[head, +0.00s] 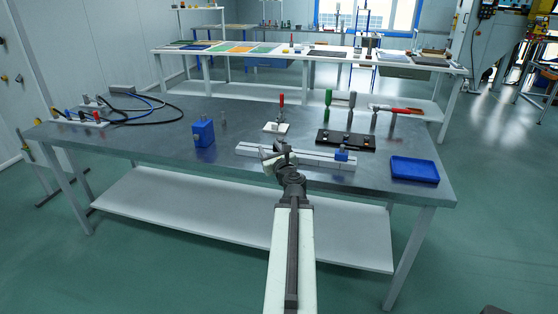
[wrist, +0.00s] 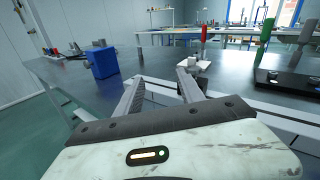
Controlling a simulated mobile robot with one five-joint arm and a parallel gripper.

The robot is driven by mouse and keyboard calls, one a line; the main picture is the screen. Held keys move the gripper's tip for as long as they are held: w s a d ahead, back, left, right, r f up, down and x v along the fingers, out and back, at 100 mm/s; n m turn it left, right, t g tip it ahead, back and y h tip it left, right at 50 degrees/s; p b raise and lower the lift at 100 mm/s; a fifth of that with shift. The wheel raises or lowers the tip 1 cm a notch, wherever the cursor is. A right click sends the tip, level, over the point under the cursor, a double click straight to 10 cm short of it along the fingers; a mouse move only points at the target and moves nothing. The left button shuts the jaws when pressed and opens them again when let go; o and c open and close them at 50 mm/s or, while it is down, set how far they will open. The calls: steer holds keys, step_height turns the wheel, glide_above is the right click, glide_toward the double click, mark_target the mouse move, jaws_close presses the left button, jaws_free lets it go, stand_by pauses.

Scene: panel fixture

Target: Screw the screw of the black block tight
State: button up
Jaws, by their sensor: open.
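My gripper (head: 276,154) is open and empty over the left part of a white rail (head: 315,160). My gripper may hide something on the rail. A red-handled tool (head: 281,100) stands upright at a white plate (head: 276,128) behind my gripper.
A blue block (head: 203,134) stands left. A small blue piece (head: 342,155) sits on the rail's right part. Green-handled (head: 327,103) and grey-handled (head: 351,105) tools stand at the slab. A blue tray (head: 415,170) lies front right. Cables (head: 150,108) lie back left. The front left table is clear.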

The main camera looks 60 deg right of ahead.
mark_target(281, 140)
steer(key=s+d+m, duration=0.1)
steer(key=s+d+m+h, duration=0.1)
steer(key=s, duration=0.1)
steer(key=s+d+m+g+h, duration=0.1)
steer(key=shift+s+d+f, duration=0.2)
steer(key=shift+s+d, duration=0.05)
steer(key=shift+s, duration=0.05)
steer(key=x, duration=0.8)
steer(key=shift+w+a+f, duration=0.1)
